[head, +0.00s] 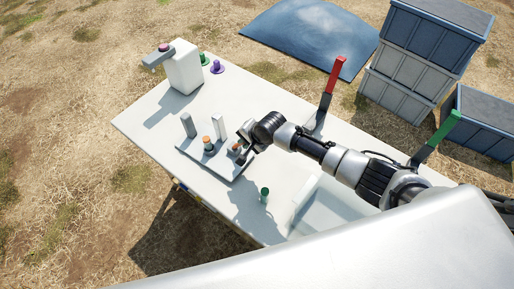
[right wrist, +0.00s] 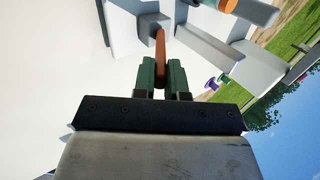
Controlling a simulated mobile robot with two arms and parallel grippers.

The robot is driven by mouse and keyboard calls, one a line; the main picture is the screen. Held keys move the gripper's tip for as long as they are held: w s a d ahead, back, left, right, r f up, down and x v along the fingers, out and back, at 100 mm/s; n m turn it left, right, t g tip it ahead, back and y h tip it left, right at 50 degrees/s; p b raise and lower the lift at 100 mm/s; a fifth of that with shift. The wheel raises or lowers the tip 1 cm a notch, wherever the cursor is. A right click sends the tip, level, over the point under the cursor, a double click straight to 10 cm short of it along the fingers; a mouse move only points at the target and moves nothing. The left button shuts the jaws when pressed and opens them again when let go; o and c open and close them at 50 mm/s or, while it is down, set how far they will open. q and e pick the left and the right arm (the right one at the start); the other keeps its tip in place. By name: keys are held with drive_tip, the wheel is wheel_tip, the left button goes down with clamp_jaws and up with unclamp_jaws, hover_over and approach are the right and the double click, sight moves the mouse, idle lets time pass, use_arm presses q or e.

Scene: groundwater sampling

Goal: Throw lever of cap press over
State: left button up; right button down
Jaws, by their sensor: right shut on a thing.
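The cap press (head: 215,160) appears to be the grey base on the table with two upright grey posts and orange-topped parts. My right gripper (head: 243,140) reaches its right side from the right. In the right wrist view, the green fingertips (right wrist: 160,80) of my right gripper are closed around the lower end of an orange-brown bar, which looks like the lever (right wrist: 160,45). The bar runs to a pale grey block (right wrist: 125,28). In the head view, my gripper partly hides this place. My left gripper is not in view.
The white table (head: 150,125) carries a white box-shaped device (head: 184,68), small green (head: 204,59) and purple (head: 217,67) items, and a green vial-like object (head: 265,196). A red upright flag-like piece (head: 335,74) stands behind my arm. Stacked crates (head: 405,60) stand beyond the table.

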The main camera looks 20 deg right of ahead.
drive_tip(key=shift+g+h, duration=0.8)
drive_tip(key=shift+g, duration=0.1)
drive_tip(key=shift+w+a+r+b, duration=0.15)
drive_tip(key=shift+w+a+r, duration=0.15)
drive_tip(key=shift+w+a, duration=0.25)
drive_tip(key=shift+w+a+r+b, duration=0.15)
drive_tip(key=shift+w+a+r, duration=0.1)
drive_tip(key=shift+w+a, duration=0.35)
drive_tip(key=shift+w+a+r+b, duration=0.15)
drive_tip(key=shift+w+a+r, duration=0.2)
drive_tip(key=shift+w, duration=0.3)
drive_tip(key=shift+g+h, duration=0.6)
drive_tip(key=shift+g, duration=0.2)
drive_tip(key=w+a+b, duration=0.1)
drive_tip(key=b, duration=0.2)
drive_tip(key=w+a+b, duration=0.2)
drive_tip(key=b, duration=0.1)
drive_tip(key=shift+w+r, duration=0.1)
drive_tip(key=shift+w, duration=0.15)
drive_tip(key=shift+r, duration=0.2)
